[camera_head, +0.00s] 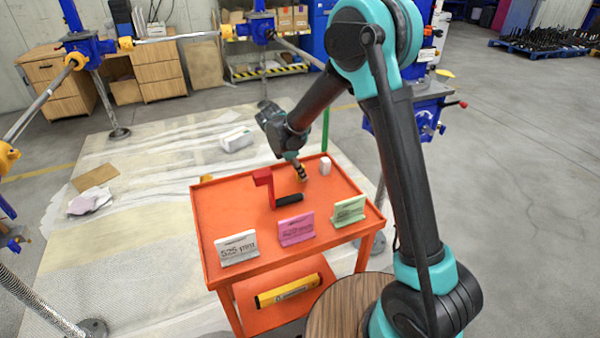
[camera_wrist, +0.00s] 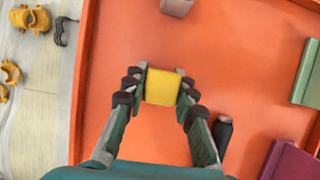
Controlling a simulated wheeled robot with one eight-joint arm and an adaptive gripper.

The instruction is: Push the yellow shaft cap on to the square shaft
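The yellow shaft cap (camera_wrist: 163,88) sits between my fingertips in the wrist view, with a fingertip against each side. My gripper (camera_wrist: 165,84) looks shut on it, over the orange trolley top. In the head view my gripper (camera_head: 301,171) points down at the trolley, close to its top. Whether the cap still touches the trolley surface I cannot tell. I cannot make out a bare square shaft. Blue screw jacks (camera_head: 84,44) with yellow fittings stand at the back left, and another blue jack (camera_head: 425,110) stands behind my arm.
The orange trolley (camera_head: 225,205) carries a red crank (camera_head: 264,178) with a black handle (camera_wrist: 222,130), a white block (camera_head: 325,165), and white (camera_head: 237,248), pink (camera_head: 296,229) and green (camera_head: 349,211) cards. A yellow level (camera_head: 288,291) lies on the lower shelf. Yellow clamps (camera_wrist: 30,18) lie on the floor.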

